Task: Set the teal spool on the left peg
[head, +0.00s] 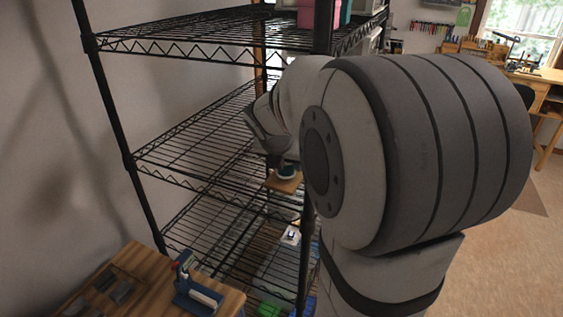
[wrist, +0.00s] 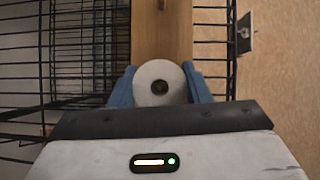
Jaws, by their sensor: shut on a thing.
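The teal spool (head: 286,170) shows small in the head view, just above a wooden board (head: 283,184). In the wrist view I see the spool's pale round end (wrist: 147,78) with a dark centre hole. My gripper (wrist: 160,90) has its blue fingers closed on both sides of the spool. The board (wrist: 161,40) runs away beyond the spool. A small peg-like end (wrist: 162,5) shows at the top edge of the wrist view; I cannot tell which peg it is. My arm hides much of the board in the head view. Whether the spool touches the board is unclear.
Black wire shelving (head: 195,160) surrounds the board, with posts and wire edges close by. A wooden table (head: 140,275) with a blue tool (head: 190,288) stands at front left. In the wrist view, wire bars (wrist: 80,45) lie left and a dark metal piece (wrist: 245,33) lies right.

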